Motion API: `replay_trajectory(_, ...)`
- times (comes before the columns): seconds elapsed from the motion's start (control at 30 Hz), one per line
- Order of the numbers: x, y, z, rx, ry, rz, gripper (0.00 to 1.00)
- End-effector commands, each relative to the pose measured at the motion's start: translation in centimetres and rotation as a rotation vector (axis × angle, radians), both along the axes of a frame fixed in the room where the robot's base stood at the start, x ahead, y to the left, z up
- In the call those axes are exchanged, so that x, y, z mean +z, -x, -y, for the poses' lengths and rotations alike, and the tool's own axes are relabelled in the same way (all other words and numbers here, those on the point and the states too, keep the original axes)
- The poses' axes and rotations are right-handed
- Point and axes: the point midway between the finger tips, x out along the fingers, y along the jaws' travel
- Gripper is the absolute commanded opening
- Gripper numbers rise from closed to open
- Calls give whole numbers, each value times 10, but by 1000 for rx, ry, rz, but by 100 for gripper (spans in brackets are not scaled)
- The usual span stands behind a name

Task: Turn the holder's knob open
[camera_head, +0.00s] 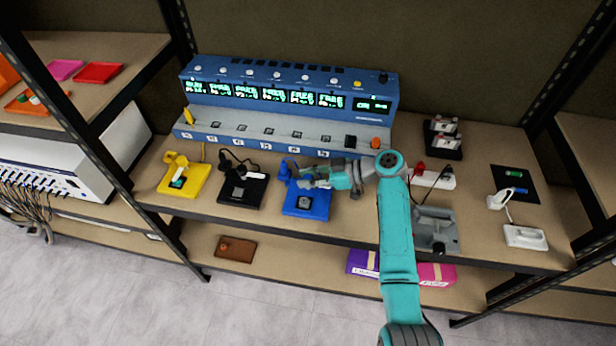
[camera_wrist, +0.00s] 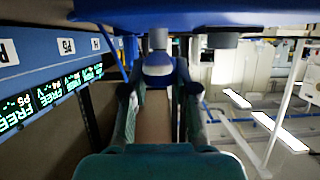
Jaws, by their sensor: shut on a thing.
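The blue holder (camera_head: 305,213) lies on the shelf in front of the long blue instrument, with a small grey square piece on its plate. Its blue knob (camera_wrist: 157,66) shows in the wrist view between the two fingers. In the head view the knob is partly covered by my gripper. My gripper (camera_head: 297,176) reaches in from the right, low over the back of the blue holder. In the wrist view my gripper (camera_wrist: 158,98) has a finger on each side of the knob and is shut on it. How far the knob is turned cannot be told.
A yellow holder (camera_head: 194,183) and a black holder (camera_head: 258,193) stand to the left. The blue instrument (camera_head: 300,83) with several lit displays is behind. A grey fixture (camera_head: 437,225) and a white device (camera_head: 526,237) lie to the right. A black rack (camera_head: 447,151) stands at the back right.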

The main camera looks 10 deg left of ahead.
Motion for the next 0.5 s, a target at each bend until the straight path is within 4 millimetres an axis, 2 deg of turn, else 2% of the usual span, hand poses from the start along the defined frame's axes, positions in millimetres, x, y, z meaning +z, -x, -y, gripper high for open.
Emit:
replay_trajectory(0.13, -3, 1, 1, -1, 3, -3, 0)
replay_trajectory(0.17, -3, 1, 1, -1, 3, -3, 36)
replay_trajectory(0.23, -2, 1, 0, -1, 3, -3, 53)
replay_trajectory(0.5, -1, 0, 0, -1, 2, -2, 54)
